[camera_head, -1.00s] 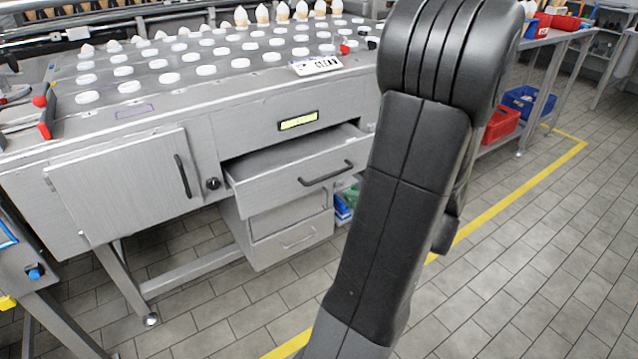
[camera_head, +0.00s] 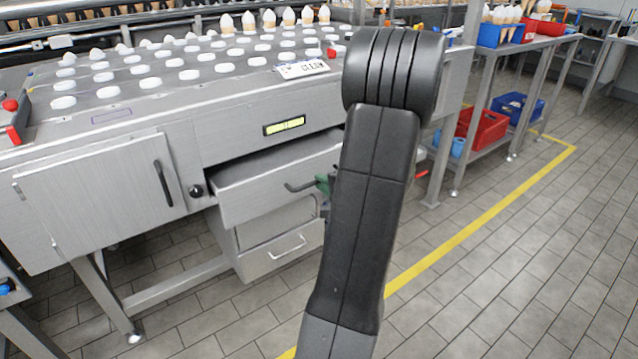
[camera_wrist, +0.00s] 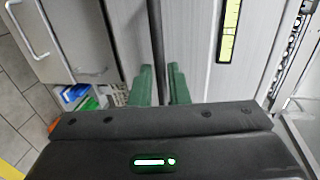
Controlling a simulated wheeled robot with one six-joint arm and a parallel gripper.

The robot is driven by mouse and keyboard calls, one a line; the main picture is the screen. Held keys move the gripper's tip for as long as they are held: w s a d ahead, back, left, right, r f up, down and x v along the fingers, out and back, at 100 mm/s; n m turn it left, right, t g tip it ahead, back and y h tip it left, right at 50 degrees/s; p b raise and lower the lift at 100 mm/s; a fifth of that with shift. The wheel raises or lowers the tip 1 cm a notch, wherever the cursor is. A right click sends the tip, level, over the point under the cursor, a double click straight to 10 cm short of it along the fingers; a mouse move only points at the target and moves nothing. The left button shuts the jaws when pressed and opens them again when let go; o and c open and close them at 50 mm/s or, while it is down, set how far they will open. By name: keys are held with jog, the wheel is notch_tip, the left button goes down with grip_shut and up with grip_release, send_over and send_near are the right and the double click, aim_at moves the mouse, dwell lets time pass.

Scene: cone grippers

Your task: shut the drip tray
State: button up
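The drip tray (camera_head: 250,193) is a grey drawer under the small yellow display, and it stands pulled out from the machine. Its dark bar handle (camera_head: 297,188) is on its front, partly hidden by my arm. My gripper (camera_head: 323,184) is at the right part of the handle, with green fingers just showing beside my arm. In the wrist view, the two green fingers of my gripper (camera_wrist: 160,86) are apart. The dark handle bar (camera_wrist: 155,40) runs up between them in the picture. I cannot tell whether the fingers touch it.
A lower drawer unit (camera_head: 280,235) with a pale handle sits below the tray. A cabinet door (camera_head: 100,195) is to its left. Red crate (camera_head: 482,130) and blue crate (camera_head: 518,107) stand on a right-hand rack. The tiled floor at right is clear.

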jog(key=shift+x, duration=1.1)
grip_shut()
jog(key=b+x, duration=0.1)
jog(key=x, duration=0.2)
jog(key=r+b+x, duration=0.1)
jog(key=b+x, duration=0.1)
jog(key=x, duration=0.2)
jog(key=r+b+x, duration=0.1)
jog(key=b+x, duration=0.1)
jog(key=x, duration=0.2)
jog(key=shift+w+a, duration=0.3)
jog(key=shift+w, duration=0.05)
jog(key=shift+w+r, duration=0.2)
